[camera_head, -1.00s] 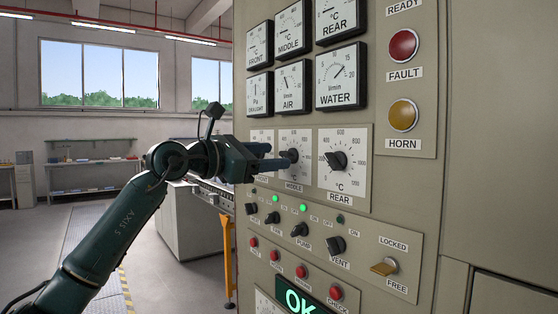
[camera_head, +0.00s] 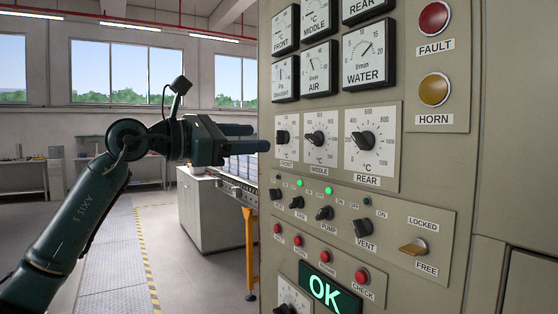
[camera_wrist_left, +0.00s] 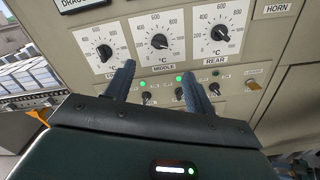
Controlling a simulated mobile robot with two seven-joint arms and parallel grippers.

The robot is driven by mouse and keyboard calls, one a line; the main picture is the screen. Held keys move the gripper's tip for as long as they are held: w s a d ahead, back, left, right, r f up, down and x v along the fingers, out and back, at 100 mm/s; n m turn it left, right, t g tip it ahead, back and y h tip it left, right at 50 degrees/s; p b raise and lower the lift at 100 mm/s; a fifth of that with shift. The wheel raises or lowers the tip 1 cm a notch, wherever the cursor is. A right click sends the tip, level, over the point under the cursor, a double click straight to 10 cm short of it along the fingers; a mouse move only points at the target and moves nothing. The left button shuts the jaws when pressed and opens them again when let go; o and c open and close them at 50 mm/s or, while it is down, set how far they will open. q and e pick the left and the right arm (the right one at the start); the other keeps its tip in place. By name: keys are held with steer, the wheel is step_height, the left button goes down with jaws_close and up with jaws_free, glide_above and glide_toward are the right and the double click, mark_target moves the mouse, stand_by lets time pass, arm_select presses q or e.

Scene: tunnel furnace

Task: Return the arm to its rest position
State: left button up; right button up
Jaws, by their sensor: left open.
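My left arm comes in from the left in the head view, with its dark green gripper (camera_head: 262,138) raised just left of the control panel (camera_head: 440,190). The gripper is open and empty, its two fingers pointing right toward the FRONT dial (camera_head: 283,137). The fingers look apart from the panel. In the left wrist view the two fingers (camera_wrist_left: 157,82) are spread, with the MIDDLE dial (camera_wrist_left: 159,41) beyond them between their tips. The REAR dial (camera_head: 363,141) is also uncovered. My right gripper is not in view.
The panel fills the right side, with knobs, red buttons, a yellow LOCKED/FREE lever (camera_head: 413,248) and a green OK display (camera_head: 325,292). A white cabinet (camera_head: 212,222) and a conveyor on yellow legs (camera_head: 250,250) stand behind the gripper. The floor at left is free.

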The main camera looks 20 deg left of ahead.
arm_select(q)
steer(key=d+f+n+g+h+p, duration=0.1)
steer(key=d+f+n+g+h, duration=0.4)
steer(key=d+f, duration=0.65)
step_height(320, 180, down, 16)
steer(key=s+n+t+p, duration=0.1)
steer(key=n+t+p, duration=0.1)
steer(key=n+t, duration=0.95)
steer(key=s+f+n+g+y, duration=0.1)
steer(key=s+f+n+y, duration=0.25)
steer(key=f+n, duration=0.35)
steer(key=s+f+n+g+y+p, duration=0.1)
steer(key=s+f+n+g+y, duration=0.2)
steer(key=f+n, duration=0.35)
steer(key=s+f+n+y, duration=0.3)
steer(key=f+n+y, duration=0.25)
steer(key=n, duration=0.25)
steer(key=s+f+n+g+p, duration=0.1)
steer(key=s+f+n+g, duration=0.5)
steer(key=s+f, duration=0.7)
steer(key=shift+s+d+n+y, duration=0.3)
steer(key=shift+s+d+n, duration=0.1)
steer(key=shift+s+n, duration=0.2)
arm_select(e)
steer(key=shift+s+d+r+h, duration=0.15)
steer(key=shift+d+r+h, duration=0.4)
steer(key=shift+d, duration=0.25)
